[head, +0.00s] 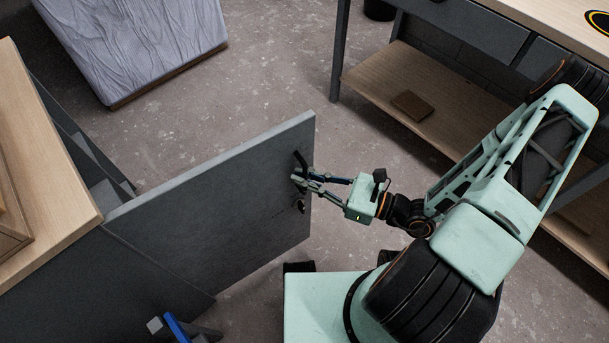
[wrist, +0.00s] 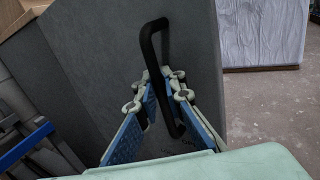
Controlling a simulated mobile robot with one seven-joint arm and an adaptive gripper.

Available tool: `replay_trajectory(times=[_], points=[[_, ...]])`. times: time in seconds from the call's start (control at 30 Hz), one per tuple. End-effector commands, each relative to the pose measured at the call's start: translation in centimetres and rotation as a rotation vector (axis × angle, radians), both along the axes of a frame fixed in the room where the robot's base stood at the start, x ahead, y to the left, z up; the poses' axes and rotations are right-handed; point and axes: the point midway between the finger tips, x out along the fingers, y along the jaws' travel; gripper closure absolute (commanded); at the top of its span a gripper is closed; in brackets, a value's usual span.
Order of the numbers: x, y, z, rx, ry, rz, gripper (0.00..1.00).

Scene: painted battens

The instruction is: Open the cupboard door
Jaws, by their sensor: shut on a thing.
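The grey cupboard door (head: 225,205) stands swung well out from the grey cupboard on the left in the head view. Its black bar handle (wrist: 146,42) is near the free edge; in the head view the handle (head: 299,160) is partly hidden by my gripper. My gripper (head: 297,178) reaches the handle from the right. In the wrist view my gripper (wrist: 160,76) has its fingers on either side of the upright handle bar, shut on it. Part of the cupboard's inside shows behind the door in the head view.
The cupboard's wooden top (head: 45,150) is at the left. A workbench with a low wooden shelf (head: 395,75) stands at the upper right, behind my arm. A grey covered block (head: 135,40) lies at the upper left. A blue-edged object (head: 177,328) is at the bottom. Concrete floor (head: 250,85) is clear beyond the door.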

Motion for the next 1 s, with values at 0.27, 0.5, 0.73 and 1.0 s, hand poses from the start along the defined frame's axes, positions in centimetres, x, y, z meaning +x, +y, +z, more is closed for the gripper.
replay_trajectory(times=[0.27,0.5,0.73,1.0], points=[[0.2,-0.2,-0.1,-0.004,-0.002,-0.006,0.89],[0.1,-0.1,-0.1,-0.002,0.000,-0.004,0.75],[0.0,-0.4,0.0,-0.001,-0.001,-0.003,0.75],[-1.6,-4.5,-0.1,-0.004,0.000,-0.008,0.75]])
